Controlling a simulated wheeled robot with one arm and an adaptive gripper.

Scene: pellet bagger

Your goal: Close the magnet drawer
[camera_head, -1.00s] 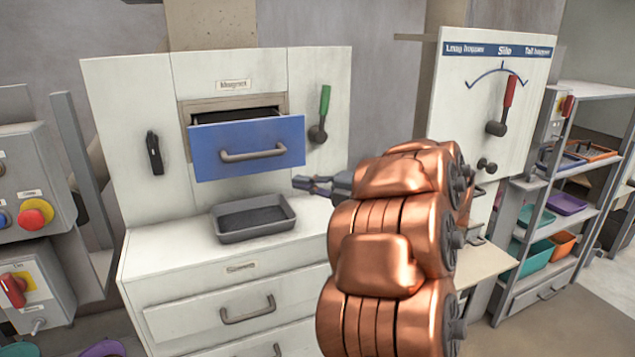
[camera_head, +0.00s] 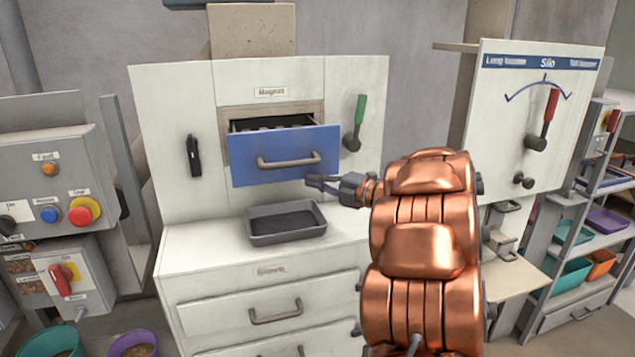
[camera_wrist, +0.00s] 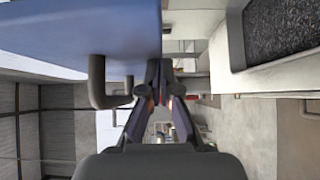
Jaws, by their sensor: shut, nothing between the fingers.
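The magnet drawer has a blue front (camera_head: 240,165) with a grey bar handle (camera_head: 288,162). It stands pulled out of the white panel under the "Magnet" label, with dark contents showing behind its front. My gripper (camera_head: 310,182) is just below the drawer's lower right corner in the head view. The wrist view shows my gripper (camera_wrist: 160,65) with its fingers shut and empty. The blue front (camera_wrist: 70,25) fills the upper left there, and the handle (camera_wrist: 100,85) is close left of the fingers. I cannot tell whether they touch the drawer.
A grey tray (camera_head: 254,239) sits on the white cabinet top below the drawer. A green-handled lever (camera_head: 358,125) is right of the drawer and a black-handled one (camera_head: 193,155) left. The Silo panel (camera_head: 500,125) stands at right, a button box (camera_head: 45,180) at left.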

